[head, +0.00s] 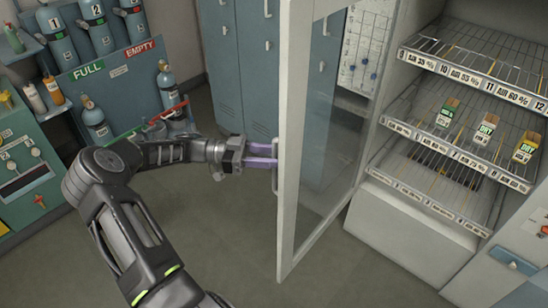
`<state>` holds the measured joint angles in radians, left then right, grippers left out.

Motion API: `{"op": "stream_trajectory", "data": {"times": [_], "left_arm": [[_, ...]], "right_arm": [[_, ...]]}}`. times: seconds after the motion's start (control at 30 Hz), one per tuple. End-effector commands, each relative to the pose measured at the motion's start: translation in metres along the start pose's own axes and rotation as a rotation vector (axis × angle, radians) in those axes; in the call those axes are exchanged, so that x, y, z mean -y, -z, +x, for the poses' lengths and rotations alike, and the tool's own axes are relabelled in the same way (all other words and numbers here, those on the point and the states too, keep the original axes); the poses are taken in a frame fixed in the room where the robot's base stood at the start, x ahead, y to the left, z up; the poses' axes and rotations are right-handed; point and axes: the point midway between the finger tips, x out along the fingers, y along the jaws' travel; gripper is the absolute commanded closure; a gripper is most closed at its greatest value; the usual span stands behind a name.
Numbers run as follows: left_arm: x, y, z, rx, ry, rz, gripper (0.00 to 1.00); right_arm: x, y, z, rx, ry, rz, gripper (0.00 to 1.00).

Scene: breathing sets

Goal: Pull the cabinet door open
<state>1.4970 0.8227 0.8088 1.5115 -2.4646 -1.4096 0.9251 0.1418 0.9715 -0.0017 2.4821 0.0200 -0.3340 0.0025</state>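The cabinet door (295,120) is a white-framed glass panel and stands swung well out from the cabinet (410,225). Its shelves are exposed on the right. The door handle (275,180) is a slim upright bar on the door's free edge. My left gripper (268,156) reaches in from the left, its purple fingers around the handle with only a narrow gap between them. It looks shut on the handle, though the fingertips are partly hard to make out against the door edge. My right gripper is not in view.
Wire shelves (480,75) hold several small green, white and yellow labelled items. Blue lockers (235,60) stand behind the door. A cylinder rack (120,95) with full and empty signs is at the left. The floor (225,235) left of the door is clear apart from my arm.

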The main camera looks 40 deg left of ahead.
Motion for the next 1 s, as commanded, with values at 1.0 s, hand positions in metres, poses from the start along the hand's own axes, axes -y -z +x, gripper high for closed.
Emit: {"op": "stream_trajectory", "data": {"times": [1.0], "left_arm": [[0.0, 0.095, 0.001, 0.0, 0.0, 0.001, 0.64]], "right_arm": [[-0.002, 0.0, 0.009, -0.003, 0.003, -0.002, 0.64]]}}
